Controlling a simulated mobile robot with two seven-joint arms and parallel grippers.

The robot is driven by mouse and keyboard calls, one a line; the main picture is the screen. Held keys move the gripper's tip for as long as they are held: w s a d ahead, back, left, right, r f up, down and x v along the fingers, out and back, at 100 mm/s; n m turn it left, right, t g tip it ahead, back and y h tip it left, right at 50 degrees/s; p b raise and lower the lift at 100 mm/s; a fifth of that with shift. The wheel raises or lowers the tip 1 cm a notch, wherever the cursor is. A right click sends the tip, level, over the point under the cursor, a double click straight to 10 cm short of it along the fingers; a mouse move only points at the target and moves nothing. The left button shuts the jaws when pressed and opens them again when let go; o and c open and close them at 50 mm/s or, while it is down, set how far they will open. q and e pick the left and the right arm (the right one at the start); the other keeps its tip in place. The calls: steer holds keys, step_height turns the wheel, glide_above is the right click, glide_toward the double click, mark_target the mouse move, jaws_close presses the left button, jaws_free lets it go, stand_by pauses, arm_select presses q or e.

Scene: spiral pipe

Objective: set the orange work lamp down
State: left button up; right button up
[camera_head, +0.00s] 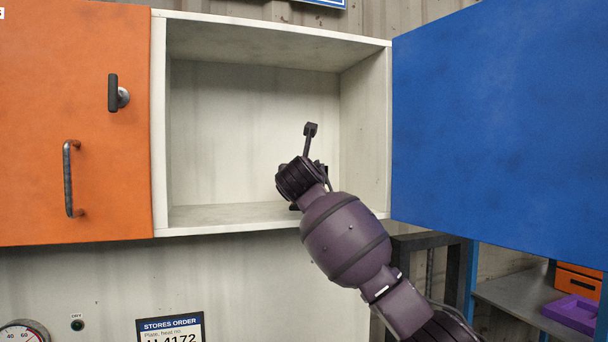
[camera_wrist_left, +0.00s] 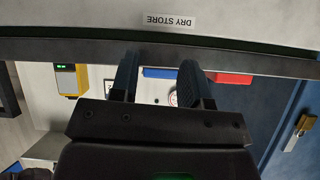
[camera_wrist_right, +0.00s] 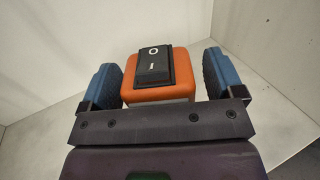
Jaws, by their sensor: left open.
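The orange work lamp (camera_wrist_right: 158,80) shows in the right wrist view as an orange block with a pale lower part and a black rocker switch facing me. It lies between the two blue fingers of my right gripper (camera_wrist_right: 161,82). Whether the fingers press on it, I cannot tell. In the head view my right gripper (camera_head: 312,178) reaches into the open white cabinet (camera_head: 275,55), and the lamp is hidden there. Whether it touches the cabinet floor, I cannot tell. My left gripper (camera_wrist_left: 158,88) is open and empty, outside the head view.
A blue door (camera_head: 500,120) stands open at the right; an orange door (camera_head: 75,120) with a handle is at the left. The visible cabinet floor is bare. A ledge labelled DRY STORE (camera_wrist_left: 168,21) lies ahead of my left gripper.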

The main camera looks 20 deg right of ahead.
steer(key=shift+r, duration=0.15)
steer(key=b+v, duration=0.1)
steer(key=v, duration=1.1)
steer(key=shift+b, duration=0.3)
